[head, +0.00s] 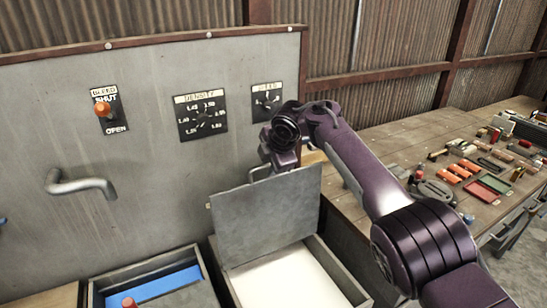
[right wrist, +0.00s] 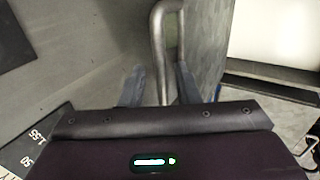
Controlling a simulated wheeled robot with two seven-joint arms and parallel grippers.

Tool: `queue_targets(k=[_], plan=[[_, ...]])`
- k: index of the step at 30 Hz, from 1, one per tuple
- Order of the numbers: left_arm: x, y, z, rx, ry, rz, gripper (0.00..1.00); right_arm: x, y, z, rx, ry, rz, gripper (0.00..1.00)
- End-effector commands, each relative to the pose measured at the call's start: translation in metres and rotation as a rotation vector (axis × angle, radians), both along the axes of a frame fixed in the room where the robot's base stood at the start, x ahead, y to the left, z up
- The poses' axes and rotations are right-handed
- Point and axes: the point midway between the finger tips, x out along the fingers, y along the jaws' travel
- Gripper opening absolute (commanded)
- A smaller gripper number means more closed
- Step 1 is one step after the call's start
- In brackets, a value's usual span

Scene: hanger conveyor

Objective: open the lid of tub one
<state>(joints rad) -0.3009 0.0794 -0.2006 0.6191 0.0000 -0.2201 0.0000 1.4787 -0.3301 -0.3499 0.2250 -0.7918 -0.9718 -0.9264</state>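In the head view, a grey lid (head: 265,218) stands steeply raised at a tub (head: 335,270) with a pale, whitish inside. A bent metal handle (right wrist: 160,55) sits on the lid, which shows edge-on in the right wrist view (right wrist: 205,55). My right gripper (head: 283,168) is at the lid's top edge. Its two fingers (right wrist: 160,88) stand either side of one handle bar, with narrow gaps seemingly left, so it looks open around it. A second tub (head: 205,285), with a blue inside, is to the left. No label tells which tub is number one. My left gripper is out of view.
Behind the tubs rises a grey panel (head: 150,140) with an orange-knobbed lever (head: 103,109), dials (head: 203,118) and a protruding bent pipe (head: 82,187). A wooden bench (head: 385,140) with several tools and parts stands right. A red knob (head: 130,302) shows at the bottom left.

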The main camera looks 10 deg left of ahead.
Motion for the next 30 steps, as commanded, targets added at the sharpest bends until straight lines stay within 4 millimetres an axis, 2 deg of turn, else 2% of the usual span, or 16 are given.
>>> queue_targets(k=[6,15,30], plan=[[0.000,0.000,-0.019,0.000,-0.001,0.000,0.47,-0.012,-0.009,0.023,-0.001,-0.005,0.000,0.29],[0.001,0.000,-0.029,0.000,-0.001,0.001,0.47,-0.027,-0.018,0.053,-0.001,-0.003,-0.001,0.29],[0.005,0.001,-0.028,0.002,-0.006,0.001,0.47,-0.028,-0.019,0.055,-0.002,-0.004,0.000,0.29]])
